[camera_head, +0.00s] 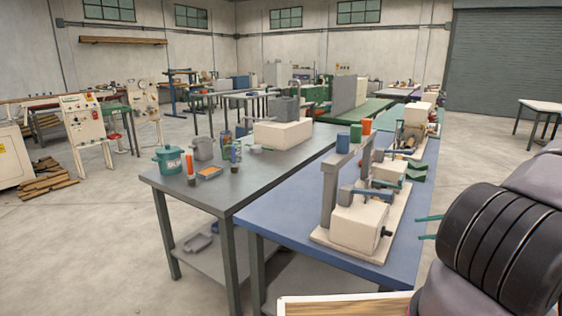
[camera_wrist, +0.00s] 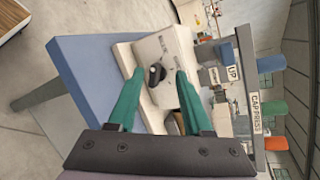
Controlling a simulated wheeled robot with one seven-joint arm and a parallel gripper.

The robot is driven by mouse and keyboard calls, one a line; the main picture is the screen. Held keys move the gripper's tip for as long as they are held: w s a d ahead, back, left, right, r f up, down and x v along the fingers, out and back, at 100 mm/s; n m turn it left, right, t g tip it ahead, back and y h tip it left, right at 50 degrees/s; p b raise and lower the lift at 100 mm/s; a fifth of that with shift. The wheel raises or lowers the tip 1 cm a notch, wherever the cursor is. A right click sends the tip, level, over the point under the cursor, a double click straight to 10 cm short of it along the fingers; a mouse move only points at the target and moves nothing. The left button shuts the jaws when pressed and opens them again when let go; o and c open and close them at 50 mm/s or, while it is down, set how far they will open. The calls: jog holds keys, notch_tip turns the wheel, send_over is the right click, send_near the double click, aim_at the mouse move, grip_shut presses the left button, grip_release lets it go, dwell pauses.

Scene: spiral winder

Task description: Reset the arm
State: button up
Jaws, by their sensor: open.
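My gripper (camera_wrist: 159,72) has two green fingers spread apart with nothing held between them. In the head view the gripper (camera_head: 428,228) shows only as green finger ends, at the right beside the blue table; my dark ringed arm hides the rest. In the wrist view a cream machine box (camera_wrist: 160,55) with a dark knob (camera_wrist: 156,75) lies beyond the fingers, and the knob appears between them. I cannot tell the distance, but no contact shows. The same cream box (camera_head: 358,228) stands on the blue table in the head view.
The blue table (camera_head: 280,215) carries a grey press frame (camera_head: 329,195) with coloured cups on top, labelled "CAP PRESS" in the wrist view. A dark table (camera_head: 255,175) with a green pot (camera_head: 168,159) adjoins it. Floor to the right of the blue table is partly clear.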

jog(key=s+a+r+n+g+h, duration=0.15)
jog(key=a+r+h, duration=0.4)
jog(key=r, duration=0.65)
jog(key=a+r+n+g+h, duration=0.2)
jog(key=a+r+n+h, duration=0.3)
jog(key=r, duration=0.7)
jog(key=s+a+r+t, duration=0.3)
jog(key=s+a+r, duration=0.2)
jog(key=s+r, duration=0.1)
jog(key=s+a+r+t+h, duration=0.1)
jog(key=s+a+r+t, duration=0.2)
jog(key=r, duration=0.6)
jog(key=s+a+m, duration=0.1)
jog(key=s+a, duration=0.1)
jog(key=s, duration=0.1)
jog(key=shift+s+r, duration=0.15)
jog(key=shift+s, duration=0.15)
